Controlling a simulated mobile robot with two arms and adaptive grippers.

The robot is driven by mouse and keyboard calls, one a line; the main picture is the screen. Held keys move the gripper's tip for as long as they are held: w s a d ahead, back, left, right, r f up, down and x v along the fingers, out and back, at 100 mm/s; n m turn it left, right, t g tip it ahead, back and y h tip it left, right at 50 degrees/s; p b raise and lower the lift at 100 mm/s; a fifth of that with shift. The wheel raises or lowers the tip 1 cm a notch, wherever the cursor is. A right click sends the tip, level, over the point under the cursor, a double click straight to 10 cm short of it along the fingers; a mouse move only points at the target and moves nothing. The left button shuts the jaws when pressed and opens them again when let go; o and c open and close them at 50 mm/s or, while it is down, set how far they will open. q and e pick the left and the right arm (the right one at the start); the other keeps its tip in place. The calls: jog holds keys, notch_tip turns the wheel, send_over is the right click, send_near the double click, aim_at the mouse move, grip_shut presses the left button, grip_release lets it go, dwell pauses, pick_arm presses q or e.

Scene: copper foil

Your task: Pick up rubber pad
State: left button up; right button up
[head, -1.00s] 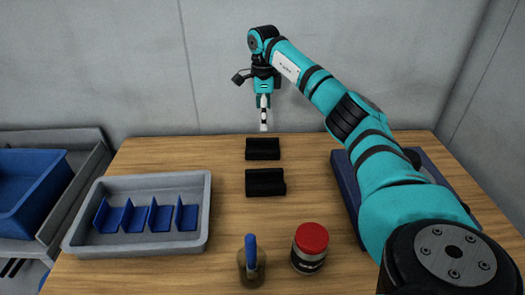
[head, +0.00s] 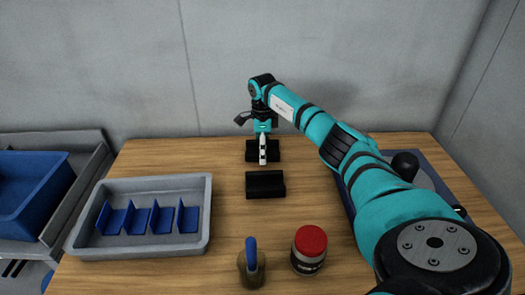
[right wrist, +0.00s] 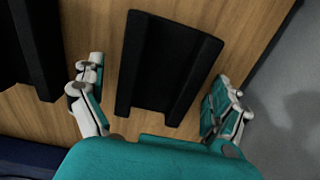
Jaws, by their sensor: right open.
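Two black pieces with raised edges, likely the rubber pads, lie on the wooden table. The far black pad (head: 274,155) is near the back edge, and the near black pad (head: 265,184) is in front of it. My right gripper (head: 262,160) points down over the far pad and partly hides it. In the right wrist view, the far pad (right wrist: 165,65) lies between the open, empty fingers of my right gripper (right wrist: 157,103). The near pad (right wrist: 36,45) is left of them. My left gripper is not in view.
A grey tray (head: 83,235) with several blue dividers stands at the left. A bottle with a blue top (head: 251,265) and a red-lidded jar (head: 309,250) stand in front. A dark blue tray (head: 440,165) is at the right, partly behind my arm. The wall (head: 120,70) is close behind.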

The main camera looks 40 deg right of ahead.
jog(key=c, duration=1.2)
jog(key=shift+c, duration=0.4)
jog(key=shift+r, duration=0.15)
